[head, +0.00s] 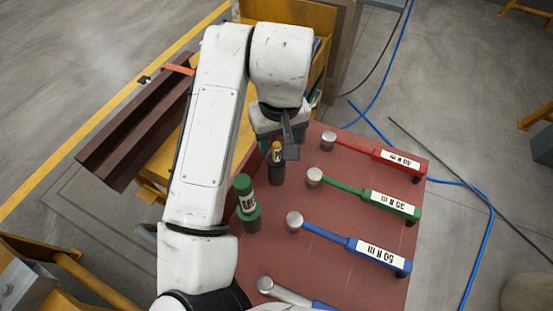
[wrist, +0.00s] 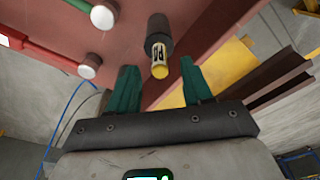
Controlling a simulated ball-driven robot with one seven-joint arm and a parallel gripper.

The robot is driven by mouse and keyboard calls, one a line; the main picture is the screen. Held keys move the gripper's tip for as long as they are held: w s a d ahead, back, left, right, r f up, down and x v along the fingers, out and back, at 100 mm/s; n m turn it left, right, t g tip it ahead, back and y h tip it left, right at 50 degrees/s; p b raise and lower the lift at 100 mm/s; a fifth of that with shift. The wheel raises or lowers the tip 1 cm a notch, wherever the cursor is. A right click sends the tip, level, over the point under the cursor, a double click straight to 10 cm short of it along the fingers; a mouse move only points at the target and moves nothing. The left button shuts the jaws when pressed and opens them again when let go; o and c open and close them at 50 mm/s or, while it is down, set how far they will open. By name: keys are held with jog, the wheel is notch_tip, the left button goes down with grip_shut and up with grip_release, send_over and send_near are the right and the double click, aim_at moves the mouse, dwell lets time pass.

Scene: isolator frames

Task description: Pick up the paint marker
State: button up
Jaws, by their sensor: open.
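A slim marker with a yellow end and a black-and-white label (wrist: 158,53) stands in a dark round holder (wrist: 159,25). In the head view its yellow top (head: 276,148) shows above the dark holder (head: 277,175), close to my gripper (head: 282,146). In the wrist view my gripper (wrist: 160,72) is open, with its two green fingers apart. The yellow end appears between the fingertips, with a gap on each side; nothing is held. The marker's lower part is hidden in the holder.
A larger green-capped container with a label (head: 246,201) stands left of the holder. Red (head: 373,153), green (head: 368,194) and blue (head: 350,245) torque wrenches lie to the right on the reddish bench top (head: 330,275). A brown steel beam (head: 135,130) lies at left.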

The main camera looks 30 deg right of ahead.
aim_at(277, 163)
notch_tip(277, 163, down, 4)
jog(key=shift+w+f, duration=0.1)
jog(key=shift+w, duration=0.05)
jog(key=shift+c, duration=0.2)
